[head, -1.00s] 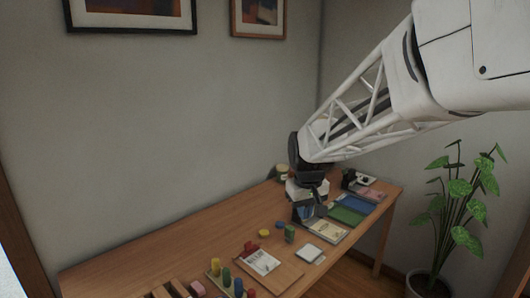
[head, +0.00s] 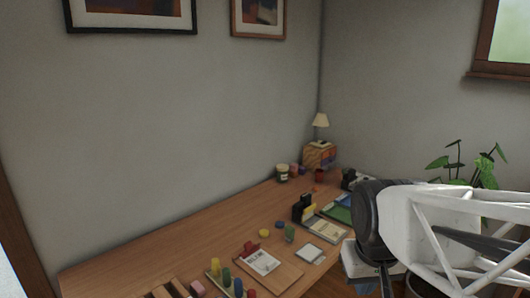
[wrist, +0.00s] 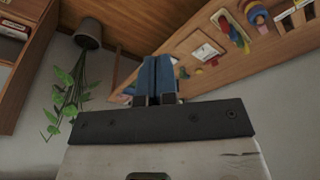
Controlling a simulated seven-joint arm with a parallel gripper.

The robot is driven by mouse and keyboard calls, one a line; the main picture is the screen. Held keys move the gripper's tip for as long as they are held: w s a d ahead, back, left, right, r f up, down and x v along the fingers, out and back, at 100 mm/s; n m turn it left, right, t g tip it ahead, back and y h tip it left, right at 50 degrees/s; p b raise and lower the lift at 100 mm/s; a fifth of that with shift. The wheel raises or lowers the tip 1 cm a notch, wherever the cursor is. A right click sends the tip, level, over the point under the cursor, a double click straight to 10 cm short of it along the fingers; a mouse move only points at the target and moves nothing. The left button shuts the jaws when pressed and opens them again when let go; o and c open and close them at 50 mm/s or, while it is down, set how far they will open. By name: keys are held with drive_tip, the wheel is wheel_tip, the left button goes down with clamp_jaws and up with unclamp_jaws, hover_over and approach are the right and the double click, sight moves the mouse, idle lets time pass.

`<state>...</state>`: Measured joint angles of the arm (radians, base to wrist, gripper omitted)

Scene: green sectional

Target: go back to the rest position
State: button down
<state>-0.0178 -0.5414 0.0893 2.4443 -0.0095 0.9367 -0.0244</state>
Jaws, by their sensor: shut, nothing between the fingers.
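My gripper shows in the wrist view (wrist: 157,78), with its two blue fingers together and nothing between them. In that view the table lies beyond the fingers, to the upper right, and the fingers touch nothing that I can see. In the head view my arm is at the lower right, in front of the table's right end. My fingertips cannot be made out there.
The table's left half is mostly clear.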

drive_tip(key=shift+m, duration=0.4)
drive_tip(key=s, duration=0.1)
drive_tip(key=s+f, duration=0.1)
drive_tip(key=s, duration=0.1)
drive_tip(key=s+d, duration=0.1)
drive_tip(key=s, duration=0.1)
drive_tip(key=shift+s+f, duration=0.2)
drive_tip(key=shift+f, duration=0.1)
